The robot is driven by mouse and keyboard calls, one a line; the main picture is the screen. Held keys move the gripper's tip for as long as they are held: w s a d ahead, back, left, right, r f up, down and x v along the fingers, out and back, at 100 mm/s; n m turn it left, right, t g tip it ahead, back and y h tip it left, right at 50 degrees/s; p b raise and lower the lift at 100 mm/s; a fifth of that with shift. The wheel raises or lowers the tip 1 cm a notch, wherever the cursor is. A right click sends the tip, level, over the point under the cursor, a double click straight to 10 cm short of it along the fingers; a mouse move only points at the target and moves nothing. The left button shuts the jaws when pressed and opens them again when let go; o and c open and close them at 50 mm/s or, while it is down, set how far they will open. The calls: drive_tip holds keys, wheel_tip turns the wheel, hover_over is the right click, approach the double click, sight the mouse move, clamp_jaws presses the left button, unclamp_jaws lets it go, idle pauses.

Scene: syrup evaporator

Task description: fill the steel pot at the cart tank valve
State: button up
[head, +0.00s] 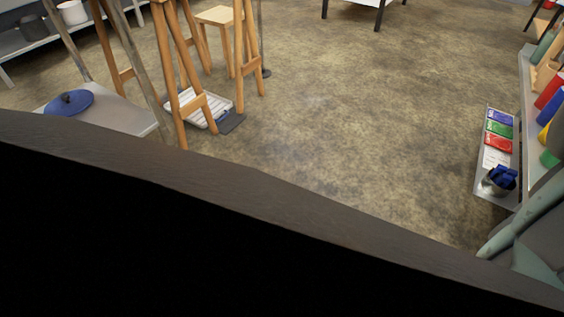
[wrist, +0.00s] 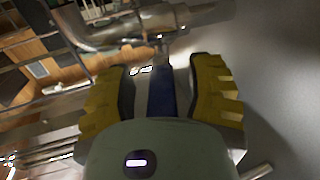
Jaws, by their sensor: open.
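My gripper (wrist: 162,88) shows in the wrist view with its two yellow ribbed fingers apart. A blue strip (wrist: 162,98) with a pale edge, which looks like a valve lever, lies between the fingers. Gaps show beside it, and I cannot tell whether either finger touches it. Its far end meets metal fittings below a steel pipe (wrist: 165,22). A smooth grey surface (wrist: 285,70) fills the right side; I cannot tell whether it is the tank. I cannot make out the steel pot in either view. The head view does not show my gripper.
In the head view a broad dark edge (head: 250,195) blocks the lower part. Wooden easels (head: 185,70) and a metal table with a blue round lid (head: 68,102) stand at left. A tray with coloured packs (head: 498,130) lies at right. The middle floor (head: 340,110) is clear.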

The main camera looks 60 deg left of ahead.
drive_tip(key=shift+w+d, duration=0.1)
drive_tip(key=shift+w, duration=0.1)
drive_tip(key=shift+c, duration=0.2)
clamp_jaws()
idle(0.4)
